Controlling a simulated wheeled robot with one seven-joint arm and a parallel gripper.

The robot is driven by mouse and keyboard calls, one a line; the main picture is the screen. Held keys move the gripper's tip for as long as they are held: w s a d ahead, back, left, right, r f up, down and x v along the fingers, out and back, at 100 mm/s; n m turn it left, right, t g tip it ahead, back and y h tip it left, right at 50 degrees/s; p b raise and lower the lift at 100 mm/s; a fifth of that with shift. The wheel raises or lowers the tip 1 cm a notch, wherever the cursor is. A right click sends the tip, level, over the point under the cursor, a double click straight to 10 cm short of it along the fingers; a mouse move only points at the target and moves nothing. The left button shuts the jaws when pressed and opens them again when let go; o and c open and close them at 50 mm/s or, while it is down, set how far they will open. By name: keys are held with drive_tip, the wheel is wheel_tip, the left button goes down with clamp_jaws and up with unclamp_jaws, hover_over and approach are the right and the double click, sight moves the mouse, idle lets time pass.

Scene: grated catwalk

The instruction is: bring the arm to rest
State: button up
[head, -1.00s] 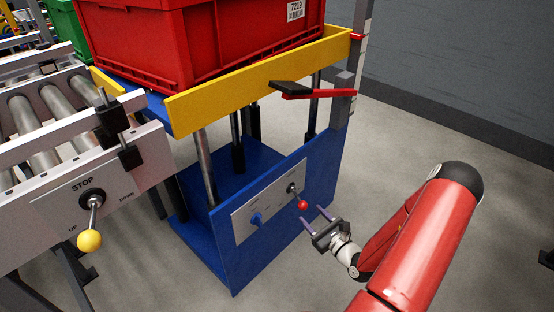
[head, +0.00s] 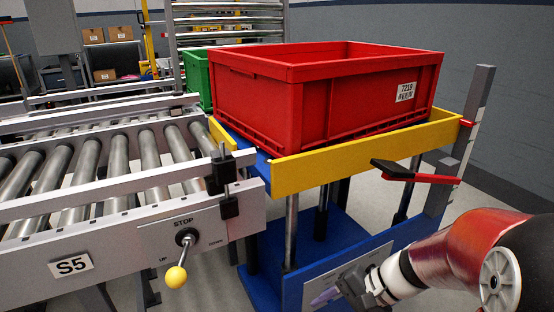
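My red arm (head: 465,250) reaches in from the lower right. My gripper (head: 322,298) is low in the picture, in front of the control panel on the blue lift. Its fingers are seen nearly edge-on, so their gap does not show clearly. I see nothing held between them. The panel (head: 352,268) is partly covered by the gripper, and its red-knobbed lever cannot be made out now.
A red crate (head: 262,105) sits on the lift inside a yellow rim (head: 345,165). A red lever with a black grip (head: 395,170) sticks out at the right. A roller conveyor (head: 95,165) with a yellow-knobbed stop lever (head: 177,275) stands at left. A green crate (head: 197,80) is behind.

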drive_tip(key=s+d+r+n+t+h, duration=0.4)
drive_tip(key=s+r+n+h, duration=0.3)
drive_tip(key=r, duration=0.4)
drive_tip(key=shift+s+r+t+h, duration=0.15)
drive_tip(key=shift+s+t+h, duration=0.35)
drive_tip(key=shift+h, duration=0.3)
